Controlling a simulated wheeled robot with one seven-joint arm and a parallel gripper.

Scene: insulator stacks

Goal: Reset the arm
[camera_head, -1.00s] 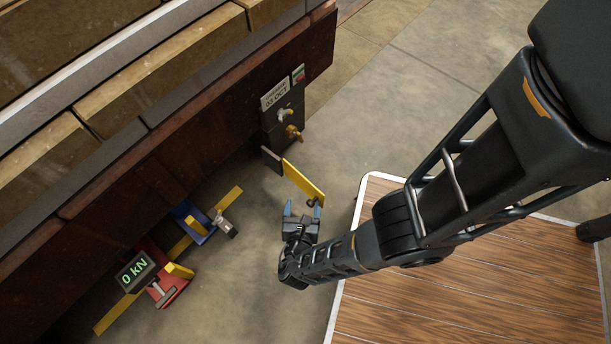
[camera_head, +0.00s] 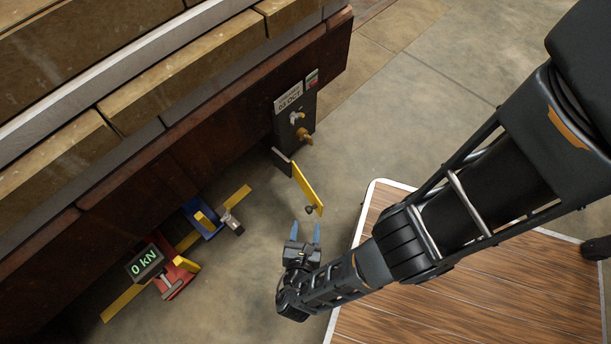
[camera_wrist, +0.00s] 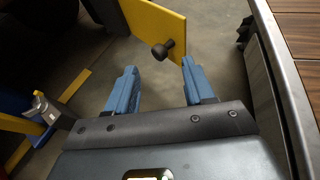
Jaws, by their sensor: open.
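My gripper (camera_head: 305,234) has two blue fingers and is open and empty, below and apart from a yellow door panel (camera_head: 307,188) in the head view. The panel stands out from a dark box under the wall and has a dark round knob (camera_head: 309,209) near its lower end. In the wrist view the open fingers (camera_wrist: 160,84) point toward the panel (camera_wrist: 152,20), and the knob (camera_wrist: 163,49) lies just beyond and between the fingertips, touching neither.
A dark box (camera_head: 290,133) with a dated label and brass taps is on the wall. A red device (camera_head: 177,282) with a "0 kN" display (camera_head: 146,262) and a blue device (camera_head: 203,219) sit on a yellow rail at left. A wood-topped platform (camera_head: 440,310) is at right. Floor between is open.

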